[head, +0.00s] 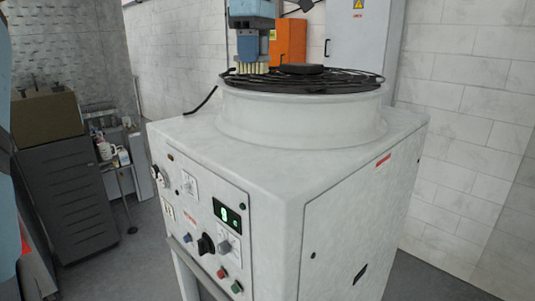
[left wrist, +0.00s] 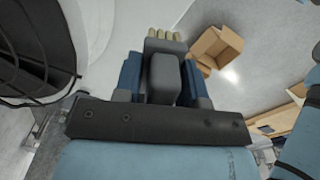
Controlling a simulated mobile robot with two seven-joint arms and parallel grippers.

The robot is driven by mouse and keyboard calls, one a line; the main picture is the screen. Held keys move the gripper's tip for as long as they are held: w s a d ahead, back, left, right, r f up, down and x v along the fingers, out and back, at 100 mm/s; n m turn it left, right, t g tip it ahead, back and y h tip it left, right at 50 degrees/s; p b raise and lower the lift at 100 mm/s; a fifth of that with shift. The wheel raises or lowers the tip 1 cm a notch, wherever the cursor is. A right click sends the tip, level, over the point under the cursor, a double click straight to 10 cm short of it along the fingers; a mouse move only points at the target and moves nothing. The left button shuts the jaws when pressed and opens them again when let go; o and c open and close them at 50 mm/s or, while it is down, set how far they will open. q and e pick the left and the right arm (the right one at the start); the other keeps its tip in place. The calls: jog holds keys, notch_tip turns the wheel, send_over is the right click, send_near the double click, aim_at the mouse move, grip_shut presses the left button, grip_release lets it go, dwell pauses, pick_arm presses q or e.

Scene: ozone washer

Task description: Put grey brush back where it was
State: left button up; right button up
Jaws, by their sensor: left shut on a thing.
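The grey brush (left wrist: 164,78) is between the blue fingers of my left gripper (left wrist: 160,88) in the left wrist view. Its pale bristles (left wrist: 165,42) point away from the wrist. In the head view my left gripper (head: 250,44) hangs from the top edge, fingers down and shut on the brush. The bristles (head: 251,68) show just below the fingers, at the left rim of the black fan grille (head: 340,82); I cannot tell whether they touch it. The brush body is mostly hidden there. My right gripper is not in view.
The grille tops a white washer (head: 290,180) with a front control panel (head: 205,220). A grey cabinet (head: 70,190) and a small cart with bottles (head: 115,155) stand at left. An orange box (head: 290,40) is behind. Cardboard boxes (left wrist: 215,46) lie on the floor.

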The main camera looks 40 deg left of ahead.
pick_arm(q)
notch_tip(320, 180, down, 15)
jog(key=shift+s+r+p, duration=0.15)
jog(key=shift+p, duration=0.55)
notch_tip(320, 180, down, 5)
jog(key=shift+f+p, duration=0.1)
jog(key=shift+p, duration=0.25)
